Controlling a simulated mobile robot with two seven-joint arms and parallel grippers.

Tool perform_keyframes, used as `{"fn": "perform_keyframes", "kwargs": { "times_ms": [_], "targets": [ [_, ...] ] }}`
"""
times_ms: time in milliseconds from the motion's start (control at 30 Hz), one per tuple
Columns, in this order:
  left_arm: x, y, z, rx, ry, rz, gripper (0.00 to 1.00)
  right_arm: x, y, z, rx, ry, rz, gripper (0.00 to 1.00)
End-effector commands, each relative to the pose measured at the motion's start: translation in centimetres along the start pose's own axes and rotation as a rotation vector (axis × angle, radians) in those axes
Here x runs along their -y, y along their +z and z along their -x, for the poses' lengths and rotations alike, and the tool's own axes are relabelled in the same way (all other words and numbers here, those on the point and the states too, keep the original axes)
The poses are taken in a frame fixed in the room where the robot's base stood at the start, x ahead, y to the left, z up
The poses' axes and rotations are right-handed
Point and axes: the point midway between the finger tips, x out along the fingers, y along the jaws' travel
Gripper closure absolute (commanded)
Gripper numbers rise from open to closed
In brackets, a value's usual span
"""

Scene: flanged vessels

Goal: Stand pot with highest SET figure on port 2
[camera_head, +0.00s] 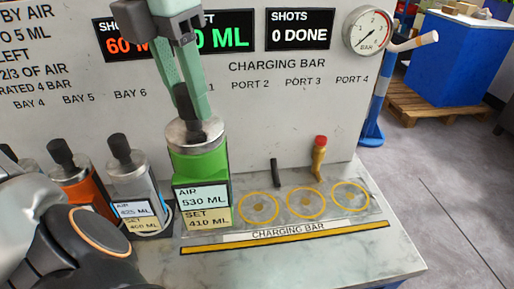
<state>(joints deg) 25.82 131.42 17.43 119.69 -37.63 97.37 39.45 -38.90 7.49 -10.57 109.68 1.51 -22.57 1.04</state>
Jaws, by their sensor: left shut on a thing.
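My left gripper (190,108) comes down from the top and is shut on the dark knob of the green pot (197,165). The green pot is upright, with a metal lid and cards reading AIR 530 ML and SET 410 ML. It is at the left end of the charging bar, left of the ring below the PORT 2 label (259,208); whether its base touches the surface is unclear. A grey pot (128,180) reads AIR 425 ML and SET 460 ML, its SET digits small. An orange pot (80,187) stands left of it, its cards hidden. My right gripper is out of view.
Two more empty rings (306,203) (350,196) lie to the right. A black lever (275,172) and a red-topped yellow lever (319,158) stand behind the rings. A pressure gauge (367,31) and SHOTS 0 DONE display (300,30) are on the panel. My dark arm link fills the lower left.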

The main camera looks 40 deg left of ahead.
Motion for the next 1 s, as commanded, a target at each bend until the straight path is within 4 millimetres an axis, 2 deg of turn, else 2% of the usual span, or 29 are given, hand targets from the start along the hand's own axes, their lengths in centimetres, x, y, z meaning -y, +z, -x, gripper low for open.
{"fn": "perform_keyframes", "kwargs": {
  "times_ms": [167, 567, 800, 1000],
  "targets": [
    [0.0, 1.4, -0.7, -0.001, -0.001, 0.001, 1.0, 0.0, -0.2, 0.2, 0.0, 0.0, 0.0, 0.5],
    [0.1, 7.8, -4.7, -0.002, 0.0, 0.0, 1.0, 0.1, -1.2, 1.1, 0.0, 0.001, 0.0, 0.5],
    [0.2, 10.6, -9.0, -0.002, 0.0, 0.0, 1.0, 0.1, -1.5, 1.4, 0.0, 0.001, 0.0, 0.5],
    [0.2, 11.8, -10.8, 0.003, 0.0, 0.0, 1.0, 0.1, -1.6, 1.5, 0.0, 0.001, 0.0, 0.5]
  ]
}}
